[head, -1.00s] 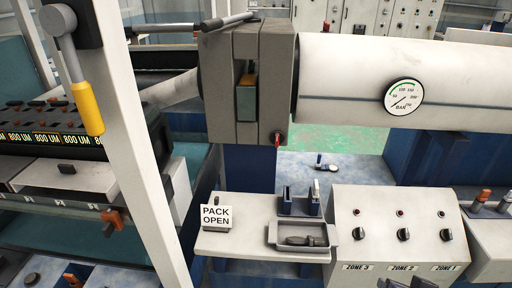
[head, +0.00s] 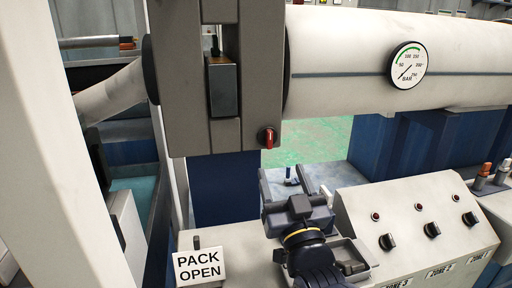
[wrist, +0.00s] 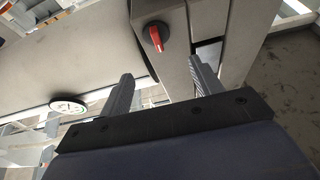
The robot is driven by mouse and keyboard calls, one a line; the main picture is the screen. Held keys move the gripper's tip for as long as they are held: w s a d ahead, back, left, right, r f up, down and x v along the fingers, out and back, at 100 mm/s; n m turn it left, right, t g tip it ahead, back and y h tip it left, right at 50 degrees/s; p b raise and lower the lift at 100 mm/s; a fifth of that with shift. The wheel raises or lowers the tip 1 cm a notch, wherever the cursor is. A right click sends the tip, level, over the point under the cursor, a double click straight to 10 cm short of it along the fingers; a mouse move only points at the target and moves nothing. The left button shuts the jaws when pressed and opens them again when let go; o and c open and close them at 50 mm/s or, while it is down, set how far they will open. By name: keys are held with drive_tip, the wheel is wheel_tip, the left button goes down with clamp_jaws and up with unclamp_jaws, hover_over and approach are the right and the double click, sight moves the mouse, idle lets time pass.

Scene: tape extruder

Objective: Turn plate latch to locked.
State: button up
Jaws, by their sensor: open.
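The plate latch (head: 268,138) is a small red-handled knob on a dark round base, at the lower right corner of the grey block (head: 262,75). Its red handle points about straight down in the head view. In the wrist view the latch (wrist: 156,38) is at top centre, beyond my fingers. My gripper (head: 284,180) is below the latch in the head view, fingers pointing up and away. It is open and empty, and apart from the latch. In the wrist view my gripper (wrist: 161,76) shows two spread fingers with a gap between them.
A white barrel with a pressure gauge (head: 408,63) extends right from the block. A "PACK OPEN" sign (head: 199,266) stands at lower left. A sloped panel with black knobs (head: 432,230) is right of my arm. A white post (head: 60,150) is at left.

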sight(271, 137)
drive_tip(key=x, duration=1)
drive_tip(key=shift+w, duration=0.15)
drive_tip(key=shift+c, duration=0.5)
drive_tip(key=c, duration=0.8)
